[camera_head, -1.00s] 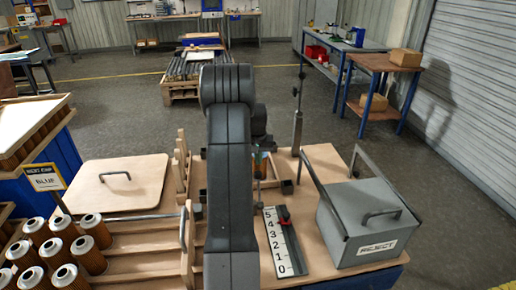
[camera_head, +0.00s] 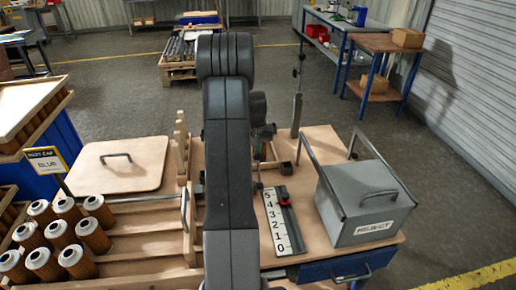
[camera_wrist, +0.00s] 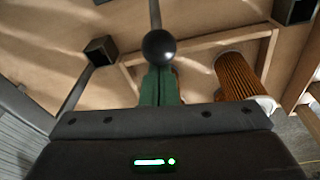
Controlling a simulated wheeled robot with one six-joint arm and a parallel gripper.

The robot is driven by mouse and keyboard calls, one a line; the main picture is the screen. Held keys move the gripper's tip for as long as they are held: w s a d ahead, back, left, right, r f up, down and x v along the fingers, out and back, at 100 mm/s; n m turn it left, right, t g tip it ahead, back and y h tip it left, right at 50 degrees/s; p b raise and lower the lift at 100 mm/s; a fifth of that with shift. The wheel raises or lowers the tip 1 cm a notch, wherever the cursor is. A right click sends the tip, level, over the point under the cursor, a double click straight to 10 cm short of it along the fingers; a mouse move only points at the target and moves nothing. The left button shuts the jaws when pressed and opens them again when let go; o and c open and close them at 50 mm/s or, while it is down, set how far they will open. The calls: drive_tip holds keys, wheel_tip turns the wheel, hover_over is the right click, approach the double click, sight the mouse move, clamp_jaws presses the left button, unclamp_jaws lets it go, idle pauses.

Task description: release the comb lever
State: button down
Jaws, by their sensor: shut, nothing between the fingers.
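In the wrist view a black ball knob (camera_wrist: 159,46) sits on a thin rod running up and away from me; it looks like the comb lever's end. My gripper (camera_wrist: 158,86) has green fingers, shut and empty, with the knob just past their tips. I cannot tell whether they touch it. A pleated orange filter cartridge (camera_wrist: 240,78) with a pale end lies to the right of the fingers, by a wooden frame (camera_wrist: 195,42). In the head view my arm hides the gripper and most of the area around the knob.
In the head view a grey REJECT box (camera_head: 365,205) stands at the right. A numbered strip (camera_head: 278,222) with a red marker lies beside my arm. Several filter cartridges (camera_head: 67,210) stand at the left, near a wooden lid (camera_head: 120,165). An upright metal post (camera_head: 296,105) rises behind.

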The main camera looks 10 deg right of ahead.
drive_tip(key=shift+s, duration=0.1)
drive_tip(key=s+t+b, duration=0.2)
drive_tip(key=b, duration=0.3)
drive_tip(key=s+r+t+b, duration=0.1)
drive_tip(key=s+t+b, duration=0.1)
drive_tip(key=b, duration=0.3)
drive_tip(key=shift+s, duration=0.5)
drive_tip(key=t+b, duration=0.7)
drive_tip(key=b, duration=1.6)
approach(260, 157)
wheel_tip(260, 157, down, 3)
drive_tip(key=s, duration=0.2)
drive_tip(key=b, duration=0.1)
drive_tip(key=s+b, duration=0.1)
drive_tip(key=b, duration=0.1)
drive_tip(key=shift+d+f, duration=0.25)
drive_tip(key=shift+f, duration=0.1)
drive_tip(key=shift+s+f, duration=0.1)
drive_tip(key=shift+f, duration=0.15)
